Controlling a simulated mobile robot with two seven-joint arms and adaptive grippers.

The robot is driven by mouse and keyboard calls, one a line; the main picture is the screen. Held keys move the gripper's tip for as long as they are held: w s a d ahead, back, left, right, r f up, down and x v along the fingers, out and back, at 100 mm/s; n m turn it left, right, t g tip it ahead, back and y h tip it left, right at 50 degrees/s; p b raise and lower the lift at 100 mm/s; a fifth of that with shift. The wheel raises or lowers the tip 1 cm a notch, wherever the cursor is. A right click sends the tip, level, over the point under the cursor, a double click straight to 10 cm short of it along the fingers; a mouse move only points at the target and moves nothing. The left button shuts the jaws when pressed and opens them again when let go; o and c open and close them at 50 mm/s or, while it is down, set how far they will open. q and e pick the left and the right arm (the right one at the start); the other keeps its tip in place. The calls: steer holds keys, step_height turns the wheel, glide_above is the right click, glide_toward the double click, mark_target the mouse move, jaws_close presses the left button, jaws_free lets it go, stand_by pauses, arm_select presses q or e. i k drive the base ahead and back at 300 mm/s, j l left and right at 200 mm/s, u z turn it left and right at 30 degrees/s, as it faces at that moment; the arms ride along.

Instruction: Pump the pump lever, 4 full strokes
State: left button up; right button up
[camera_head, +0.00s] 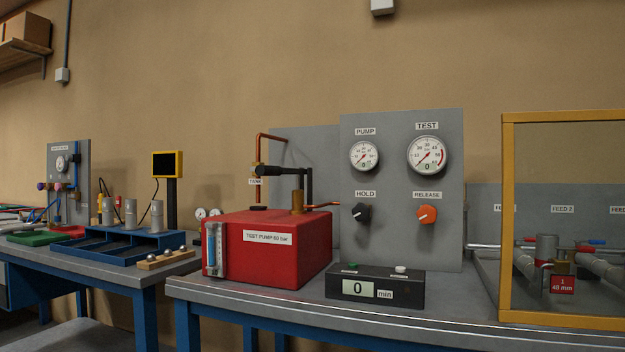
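The red test pump box (280,245), labelled "TEST PUMP 60 bar", stands on the bench. The pump lever (282,170) is a dark bar above the box, lying about level, with its thicker grip end to the left. A dark upright link (309,190) meets its right end. A brass cylinder (297,201) rises from the box below it. The PUMP gauge (364,156) and TEST gauge (427,155) are on the grey panel behind; their fine readings are too small to tell. Neither of my grippers is in view.
A black timer box (375,288) reading 0 min stands right of the pump. HOLD (361,212) and RELEASE (426,214) knobs are on the panel. A copper pipe (258,150) rises behind the lever. A yellow-framed guard (507,220) stands at right.

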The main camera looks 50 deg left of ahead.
mark_target(260, 170)
steer(key=k+j, duration=0.1)
steer(key=j, duration=0.45)
steer(key=k+j+z, duration=0.1)
steer(key=j, duration=0.4)
steer(key=k+j, duration=0.1)
steer(key=j, duration=0.45)
steer(key=k+j+z, duration=0.1)
steer(key=j, duration=0.45)
steer(key=k+j, duration=0.2)
steer(key=j, duration=0.3)
steer(key=k+j+z, duration=0.1)
steer(key=j, duration=0.4)
steer(key=k+j, duration=0.15)
steer(key=j, duration=0.4)
steer(key=k+j+z, duration=0.1)
steer(key=j, duration=1.35)
steer(key=l+u, duration=0.2)
steer(key=u, duration=0.2)
steer(key=l+u, duration=0.15)
steer(key=u, duration=0.25)
steer(key=l+u, duration=0.2)
steer(key=u, duration=0.25)
steer(key=k+l+u, duration=0.3)
steer(key=l, duration=0.15)
steer(key=k+l+u, duration=0.3)
steer(key=l, duration=0.15)
